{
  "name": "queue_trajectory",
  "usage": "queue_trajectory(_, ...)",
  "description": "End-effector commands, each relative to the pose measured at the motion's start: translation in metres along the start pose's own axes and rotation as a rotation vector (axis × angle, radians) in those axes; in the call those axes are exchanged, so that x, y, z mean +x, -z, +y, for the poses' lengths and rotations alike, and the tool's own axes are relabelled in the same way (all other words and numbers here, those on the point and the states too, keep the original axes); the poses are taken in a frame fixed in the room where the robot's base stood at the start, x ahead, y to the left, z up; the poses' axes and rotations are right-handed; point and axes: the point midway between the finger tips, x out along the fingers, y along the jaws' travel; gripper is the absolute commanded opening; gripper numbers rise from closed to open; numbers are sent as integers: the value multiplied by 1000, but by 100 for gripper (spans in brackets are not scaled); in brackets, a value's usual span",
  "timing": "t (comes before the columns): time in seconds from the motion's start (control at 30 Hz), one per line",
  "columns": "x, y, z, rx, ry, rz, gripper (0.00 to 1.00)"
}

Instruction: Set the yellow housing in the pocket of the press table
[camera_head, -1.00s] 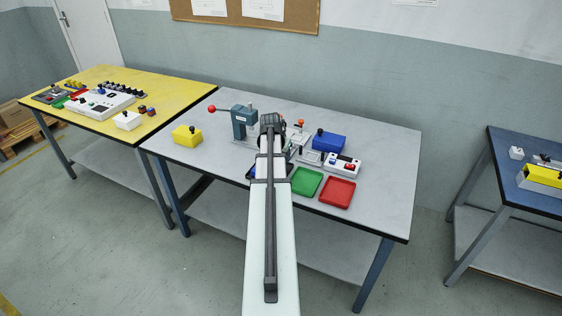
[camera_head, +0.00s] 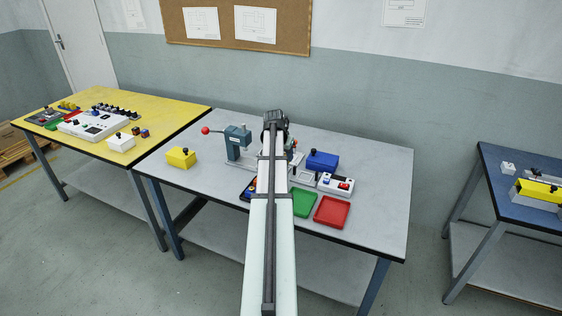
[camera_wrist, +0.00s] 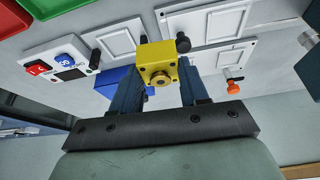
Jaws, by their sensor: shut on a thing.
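The yellow housing (camera_wrist: 157,60) is a small block with a round brass-coloured boss and small corner holes. In the wrist view it sits between the two blue-grey fingers of my gripper (camera_wrist: 158,82), which is shut on it, apparently above the table. In the head view my gripper's end (camera_head: 275,120) is over the back middle of the grey table; my arm hides the housing there. A blue-grey press (camera_head: 238,143) with a red-ball lever stands left of my arm. I cannot make out its pocket in either view.
White framed plates (camera_wrist: 113,43) lie below the housing. A blue box (camera_head: 322,160), a white button box (camera_head: 335,183), a green tray (camera_head: 303,202) and a red tray (camera_head: 332,212) are right of my arm. A yellow box (camera_head: 181,157) stands at left. The table's right side is clear.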

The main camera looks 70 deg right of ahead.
Motion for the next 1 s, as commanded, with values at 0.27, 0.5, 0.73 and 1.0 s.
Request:
queue_trajectory(0.27,17,31,-35,-173,73,0,10)
queue_trajectory(0.5,21,43,-62,-414,174,1,10)
queue_trajectory(0.73,19,49,-85,-698,293,0,10)
queue_trajectory(1.0,13,46,-100,-1041,437,0,10)
